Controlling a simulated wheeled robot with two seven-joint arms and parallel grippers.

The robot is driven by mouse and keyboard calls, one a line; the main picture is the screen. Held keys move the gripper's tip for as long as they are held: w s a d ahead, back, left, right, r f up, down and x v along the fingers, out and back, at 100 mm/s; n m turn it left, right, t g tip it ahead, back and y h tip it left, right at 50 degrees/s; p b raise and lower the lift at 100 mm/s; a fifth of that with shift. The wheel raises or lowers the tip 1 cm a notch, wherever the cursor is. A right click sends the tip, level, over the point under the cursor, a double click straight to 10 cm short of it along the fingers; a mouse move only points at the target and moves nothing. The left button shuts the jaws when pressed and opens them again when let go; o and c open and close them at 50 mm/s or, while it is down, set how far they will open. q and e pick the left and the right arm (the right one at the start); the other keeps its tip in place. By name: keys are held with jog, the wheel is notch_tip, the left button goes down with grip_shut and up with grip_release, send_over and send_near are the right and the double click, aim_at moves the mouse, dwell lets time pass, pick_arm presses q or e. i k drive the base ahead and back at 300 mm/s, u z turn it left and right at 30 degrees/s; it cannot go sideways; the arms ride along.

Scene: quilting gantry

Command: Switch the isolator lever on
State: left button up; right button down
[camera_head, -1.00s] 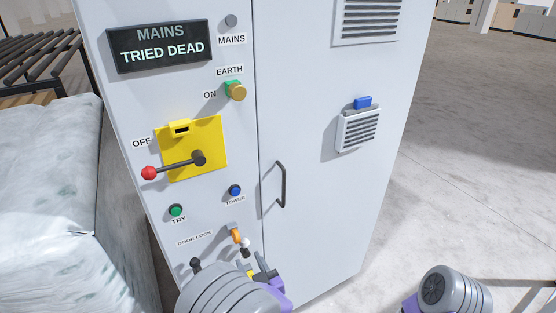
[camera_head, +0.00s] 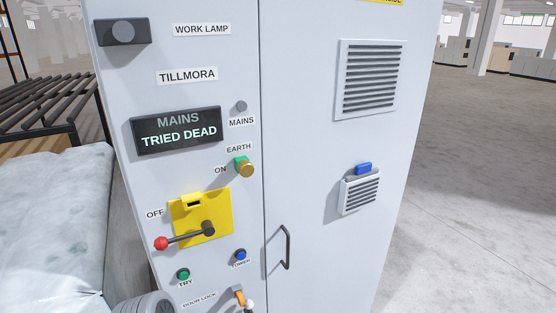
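The isolator lever (camera_head: 188,237) is a dark handle with a red knob (camera_head: 161,243) on a yellow plate (camera_head: 218,212). It points left, with the knob just below the OFF label (camera_head: 155,214). The display (camera_head: 177,132) reads MAINS TRIED DEAD. A grey rounded part of my arm shows at the bottom left edge, below the lever. Neither gripper's fingers are in view.
The earth knob (camera_head: 246,169), green TRY button (camera_head: 183,274), blue TOWER button (camera_head: 240,254) and orange door lock part (camera_head: 239,297) surround the plate. A door handle (camera_head: 287,247) sticks out to the right. A pale wrapped bulk (camera_head: 60,225) stands left of the cabinet.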

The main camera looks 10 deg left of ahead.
aim_at(161, 243)
jog(key=z, duration=1.3)
jog(key=k, duration=0.8)
jog(key=u, duration=1.2)
jog(key=i, duration=0.5)
jog(key=z, duration=0.05)
